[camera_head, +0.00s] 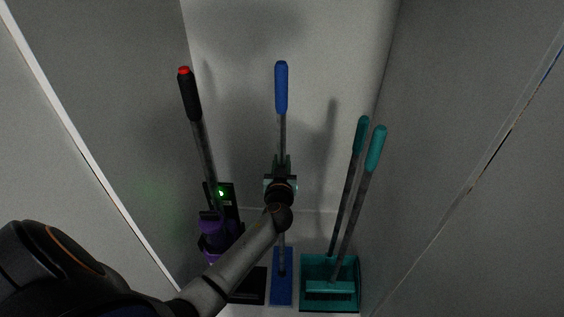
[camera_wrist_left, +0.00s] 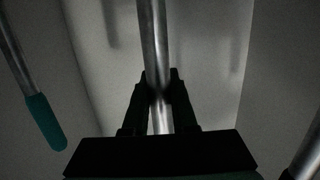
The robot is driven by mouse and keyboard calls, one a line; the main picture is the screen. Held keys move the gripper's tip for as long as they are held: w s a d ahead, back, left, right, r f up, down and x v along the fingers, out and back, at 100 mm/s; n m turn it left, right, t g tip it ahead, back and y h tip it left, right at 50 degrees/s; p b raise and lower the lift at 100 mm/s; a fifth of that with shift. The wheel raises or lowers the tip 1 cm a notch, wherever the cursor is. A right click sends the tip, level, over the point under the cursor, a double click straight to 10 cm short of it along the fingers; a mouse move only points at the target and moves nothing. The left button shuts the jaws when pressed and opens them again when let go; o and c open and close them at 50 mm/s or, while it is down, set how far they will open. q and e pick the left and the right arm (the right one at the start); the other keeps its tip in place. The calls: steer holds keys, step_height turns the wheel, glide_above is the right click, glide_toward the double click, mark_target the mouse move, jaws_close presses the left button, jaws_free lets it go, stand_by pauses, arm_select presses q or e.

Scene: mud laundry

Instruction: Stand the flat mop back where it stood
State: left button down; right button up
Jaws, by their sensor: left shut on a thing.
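The flat mop stands nearly upright in the middle of the head view, with a blue grip (camera_head: 281,88), a grey metal pole (camera_head: 283,135) and a flat blue head (camera_head: 281,290) low down. Whether the head touches the floor I cannot tell. My left gripper (camera_head: 281,168) is shut on the pole, below the blue grip. In the left wrist view the pole (camera_wrist_left: 154,45) runs between the fingers of my left gripper (camera_wrist_left: 160,98). My left forearm hides part of the lower area. My right gripper is not in view.
A purple and black stick vacuum (camera_head: 212,228) stands close on the left, its dock showing a green light. A teal dustpan (camera_head: 314,268) and brush (camera_head: 360,200) with long handles stand close on the right. Grey closet walls (camera_head: 320,60) enclose them at the back and sides.

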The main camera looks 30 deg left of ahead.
arm_select(q)
steer(key=shift+f+b, duration=0.25)
steer(key=shift+b, duration=0.15)
stand_by(0.4)
steer(key=c, duration=0.9)
jaws_free()
steer(key=shift+o, duration=1.3)
steer(key=shift+f, duration=0.15)
steer(key=shift+s, duration=0.1)
